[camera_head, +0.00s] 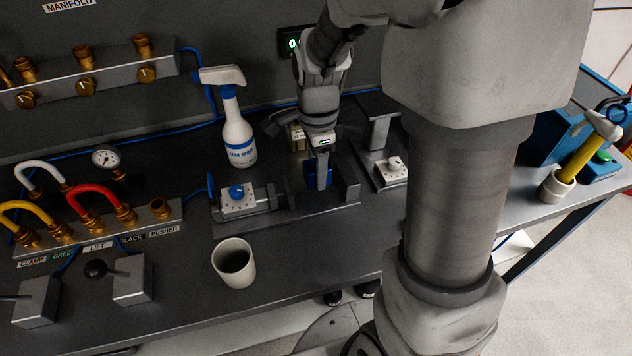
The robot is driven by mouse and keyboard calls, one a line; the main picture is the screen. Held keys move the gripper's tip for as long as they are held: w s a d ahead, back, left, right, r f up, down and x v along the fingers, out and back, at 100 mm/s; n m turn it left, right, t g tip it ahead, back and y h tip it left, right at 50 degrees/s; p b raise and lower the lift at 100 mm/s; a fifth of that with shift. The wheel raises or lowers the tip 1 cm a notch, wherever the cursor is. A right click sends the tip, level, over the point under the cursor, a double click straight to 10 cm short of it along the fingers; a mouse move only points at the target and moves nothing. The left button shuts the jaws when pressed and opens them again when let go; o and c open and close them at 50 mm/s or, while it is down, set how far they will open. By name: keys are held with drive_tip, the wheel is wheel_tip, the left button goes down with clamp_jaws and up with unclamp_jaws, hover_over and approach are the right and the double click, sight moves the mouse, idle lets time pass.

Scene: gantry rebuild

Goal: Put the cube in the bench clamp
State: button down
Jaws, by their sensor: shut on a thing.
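My gripper (319,180) points down over the dark bench, at the centre of the view. It is shut on a blue cube (310,170), which is partly hidden behind the near finger. Below is what looks like the bench clamp (316,212), a low dark base with a grey upright block at its right end and a metal slide at its left. The cube is above or within the gap between these two ends. I cannot tell whether it touches the base.
A white unit with a blue knob (238,198) adjoins the clamp's left end. A spray bottle (238,135) stands behind it, and a cup (234,262) stands in front. A metal stand (380,135) is to the right.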

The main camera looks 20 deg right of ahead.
sight(316, 193)
drive_tip(key=shift+a+f+b, duration=0.1)
drive_tip(key=shift+f+b, duration=0.25)
drive_tip(key=shift+f, duration=1.7)
drive_tip(key=shift+f, duration=0.25)
drive_tip(key=shift+c, duration=1.6)
unclamp_jaws()
drive_tip(key=shift+r, duration=0.2)
